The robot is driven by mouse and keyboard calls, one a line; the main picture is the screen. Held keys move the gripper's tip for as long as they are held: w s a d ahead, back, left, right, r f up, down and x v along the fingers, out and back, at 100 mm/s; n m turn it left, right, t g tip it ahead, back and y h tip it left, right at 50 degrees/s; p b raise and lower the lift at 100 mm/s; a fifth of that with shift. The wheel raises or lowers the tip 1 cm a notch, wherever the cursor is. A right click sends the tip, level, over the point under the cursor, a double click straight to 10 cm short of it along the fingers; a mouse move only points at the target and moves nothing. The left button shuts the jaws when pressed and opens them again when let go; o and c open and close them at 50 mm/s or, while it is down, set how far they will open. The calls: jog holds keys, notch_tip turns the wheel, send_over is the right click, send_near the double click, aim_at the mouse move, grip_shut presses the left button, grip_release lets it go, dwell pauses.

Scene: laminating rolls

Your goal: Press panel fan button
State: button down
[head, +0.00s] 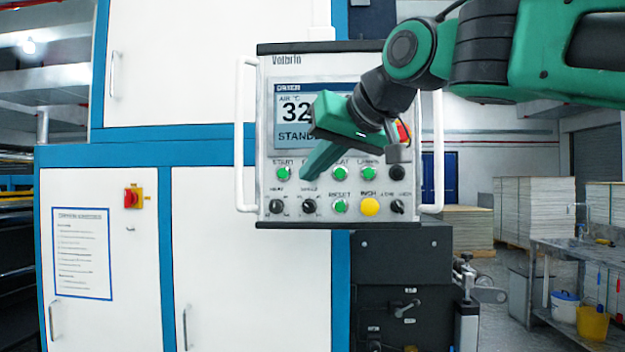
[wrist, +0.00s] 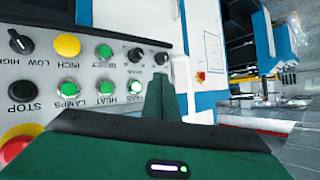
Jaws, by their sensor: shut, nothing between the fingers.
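The control panel (head: 262,140) is upright, with a screen above two rows of buttons and knobs. In the head view my gripper (head: 306,176) covers the fan button's place, between the green START button (head: 283,173) and the green HEAT button (head: 340,173). In the wrist view, where the panel is turned over, the button I take for the fan button (wrist: 135,87) is pale green, beside HEAT (wrist: 105,87). My gripper's green fingers (wrist: 163,85) are shut and empty, just right of it there, and hide START. I cannot tell whether the fingertips touch the panel.
White handles (head: 246,135) flank the panel. The green LAMPS button (head: 367,173), yellow INCH button (head: 369,207), RESET button (head: 340,206) and black knobs (head: 309,206) are close by. A red emergency stop (wrist: 14,148) shows in the wrist view. White cabinets (head: 90,190) stand left.

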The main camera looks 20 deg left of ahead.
jog(key=shift+w+a, duration=0.2)
jog(key=shift+w, duration=0.65)
jog(key=shift+w+a, duration=0.2)
jog(key=shift+w, duration=0.7)
jog(key=shift+w+a, duration=0.2)
jog(key=shift+w, duration=0.65)
jog(key=shift+w, duration=0.1)
jog(key=shift+w+a, duration=0.15)
jog(key=shift+w, duration=0.1)
jog(key=shift+w+a, duration=0.1)
jog(key=shift+w, duration=0.3)
dwell(0.7)
dwell(0.4)
jog(key=shift+s+d, duration=0.25)
jog(key=shift+s, duration=0.55)
jog(key=shift+s, duration=0.1)
jog(key=shift+s+d, duration=0.2)
jog(key=shift+s, duration=0.6)
jog(key=shift+s+d, duration=0.15)
jog(key=shift+s, duration=0.6)
jog(key=shift+s+d, duration=0.2)
jog(key=shift+s, duration=0.6)
